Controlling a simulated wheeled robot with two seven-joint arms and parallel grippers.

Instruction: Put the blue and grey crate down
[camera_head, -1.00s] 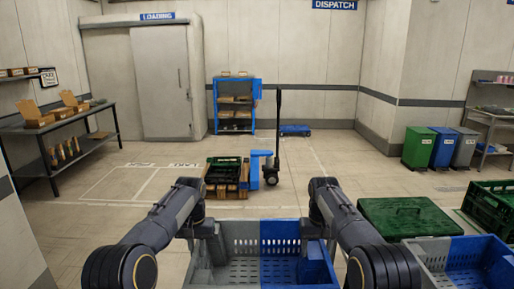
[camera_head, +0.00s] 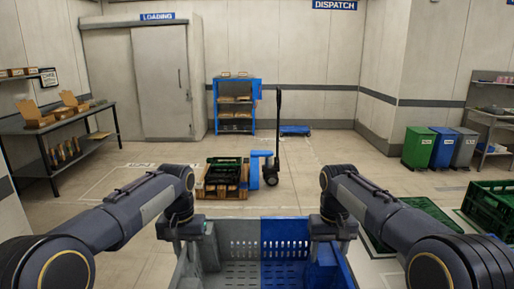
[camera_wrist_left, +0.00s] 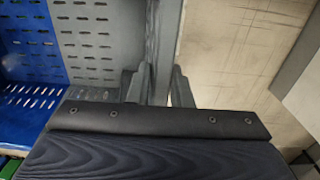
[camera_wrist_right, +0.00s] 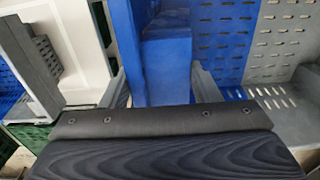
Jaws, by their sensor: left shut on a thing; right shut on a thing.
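The blue and grey crate (camera_head: 222,229) is at the bottom middle of the head view, grey on the left and blue on the right. Its near part is cut off by the picture edge. My left gripper (camera_head: 187,232) is shut on its grey side wall; the left wrist view shows the wall (camera_wrist_left: 166,40) between the fingers (camera_wrist_left: 160,88). My right gripper (camera_head: 333,232) is shut on the blue side wall; the right wrist view shows blue plastic (camera_wrist_right: 165,60) between the fingers (camera_wrist_right: 160,88). The crate looks empty and roughly level. Its underside is hidden.
A pallet with a dark green crate (camera_head: 223,164) stands ahead on the floor beside a blue pallet truck (camera_head: 254,172). Green crates (camera_head: 490,203) are at the right, partly behind my right arm. A bench (camera_head: 62,128) stands at the left. Floor around the pallet is open.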

